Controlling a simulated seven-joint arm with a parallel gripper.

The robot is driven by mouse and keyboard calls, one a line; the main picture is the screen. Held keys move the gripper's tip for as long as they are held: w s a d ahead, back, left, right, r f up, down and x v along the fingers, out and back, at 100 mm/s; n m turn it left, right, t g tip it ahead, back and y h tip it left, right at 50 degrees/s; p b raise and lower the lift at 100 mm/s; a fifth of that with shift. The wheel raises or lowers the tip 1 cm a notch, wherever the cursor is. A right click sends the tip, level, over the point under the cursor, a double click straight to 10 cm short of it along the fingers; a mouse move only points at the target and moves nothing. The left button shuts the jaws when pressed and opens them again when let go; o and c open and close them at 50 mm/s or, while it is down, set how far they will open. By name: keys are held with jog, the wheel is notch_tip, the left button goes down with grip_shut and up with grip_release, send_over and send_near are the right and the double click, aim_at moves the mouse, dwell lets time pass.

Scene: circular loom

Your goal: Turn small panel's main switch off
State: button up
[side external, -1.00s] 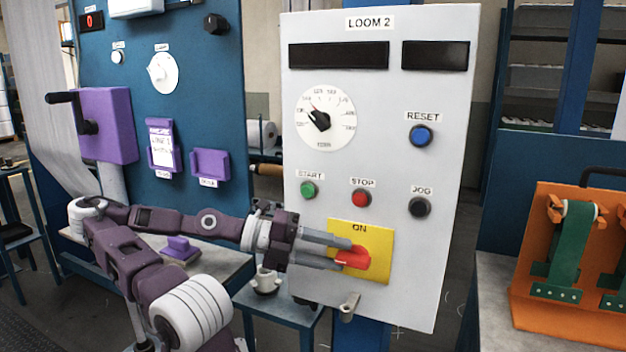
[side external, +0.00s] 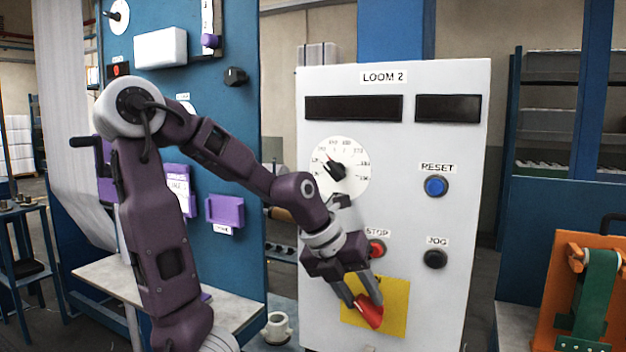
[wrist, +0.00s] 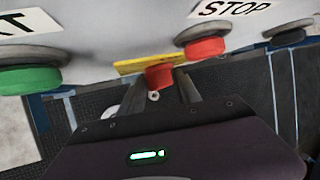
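The white LOOM 2 panel (side external: 400,147) stands upright. Low on it is a yellow plate (side external: 396,309) with a red main switch handle (side external: 368,314). The handle is slanted in the side view. My gripper (side external: 363,302) comes down from the upper left, with one finger on each side of the handle, and looks shut on it. In the wrist view the red handle (wrist: 159,75) sits between my fingertips (wrist: 157,88), with a strip of the yellow plate (wrist: 135,66) behind it. My gripper and arm hide the upper left of the plate and its ON label.
Close above my gripper are the red STOP button (side external: 376,248) and the green START button (wrist: 30,80). The black JOG button (side external: 435,258) and blue RESET button (side external: 436,186) are to the right. A white cup (side external: 277,327) stands at the lower left.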

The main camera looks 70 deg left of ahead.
jog(key=g+y, duration=0.1)
jog(key=w+d+g+y, duration=0.1)
jog(key=shift+w+r+m+g+y, duration=0.15)
jog(key=shift+m+g+y, duration=0.15)
jog(key=shift+m+y, duration=0.1)
jog(key=v, duration=0.7)
jog(key=d+r+n+t+h, duration=0.1)
jog(key=d+r+n+t, duration=0.1)
jog(key=d+n+t, duration=0.85)
jog(key=w+a+n+g, duration=0.1)
jog(key=w+n+g, duration=0.15)
jog(key=w, duration=0.25)
jog(key=s+d, duration=0.4)
jog(key=s+a+r+m+y, duration=0.2)
jog(key=s+a+r+y, duration=0.2)
jog(key=a+r+y, duration=0.1)
jog(key=s+a+r+m+t+y, duration=0.1)
jog(key=s+a+r+m+y, duration=0.1)
jog(key=s+a+r+y, duration=0.3)
jog(key=a+r, duration=0.3)
jog(key=a, duration=0.2)
jog(key=shift+s+a+y, duration=0.2)
jog(key=shift+s+y, duration=0.1)
jog(key=shift+s, duration=0.05)
